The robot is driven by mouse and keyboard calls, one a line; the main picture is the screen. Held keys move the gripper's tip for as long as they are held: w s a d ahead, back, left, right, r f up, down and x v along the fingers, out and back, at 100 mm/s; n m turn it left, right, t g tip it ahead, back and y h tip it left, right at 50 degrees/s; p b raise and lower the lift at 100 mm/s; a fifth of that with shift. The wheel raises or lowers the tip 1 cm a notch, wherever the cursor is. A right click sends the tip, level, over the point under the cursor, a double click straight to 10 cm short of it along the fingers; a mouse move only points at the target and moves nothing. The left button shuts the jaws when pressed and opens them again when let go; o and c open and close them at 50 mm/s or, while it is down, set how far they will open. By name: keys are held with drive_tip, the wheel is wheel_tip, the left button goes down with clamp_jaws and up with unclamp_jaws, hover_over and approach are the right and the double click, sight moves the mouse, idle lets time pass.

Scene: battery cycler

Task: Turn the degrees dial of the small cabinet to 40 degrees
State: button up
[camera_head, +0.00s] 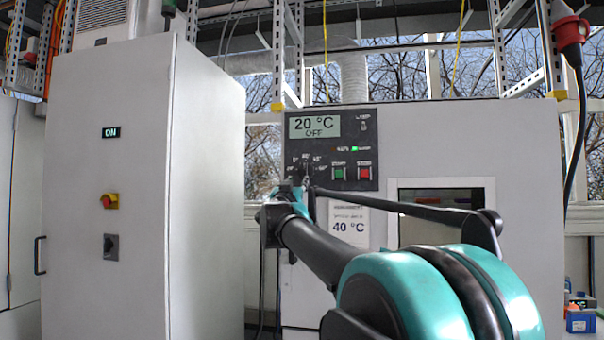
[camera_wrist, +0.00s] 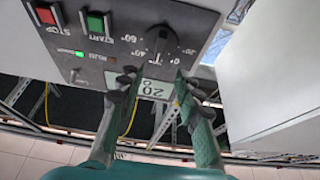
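The small cabinet is the white unit with a black control panel (camera_head: 365,125). Its display (camera_head: 323,126) reads 20 °C and OFF. The round black degrees dial (camera_wrist: 160,42) has degree marks around it in the wrist view, and a 40° mark shows nearby. I cannot tell its exact pointer angle. In the camera_head view, my gripper partly hides the dial. My gripper (camera_wrist: 155,78) is open with its two fingers apart, just short of the dial and in front of the display. Nothing shows between the fingers.
The panel has a green START button (camera_head: 339,173) and a red STOP button (camera_head: 364,173). A sign (camera_head: 349,224) below reads 40 °C. A window opening (camera_head: 441,205) is at the right. A tall grey cabinet (camera_head: 205,200) with an ON light stands close at the left.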

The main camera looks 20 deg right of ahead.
sight(304, 170)
drive_tip(key=x, duration=1)
drive_tip(key=shift+w+d, duration=0.1)
drive_tip(key=shift+d, duration=0.1)
drive_tip(key=shift+c, duration=0.2)
clamp_jaws()
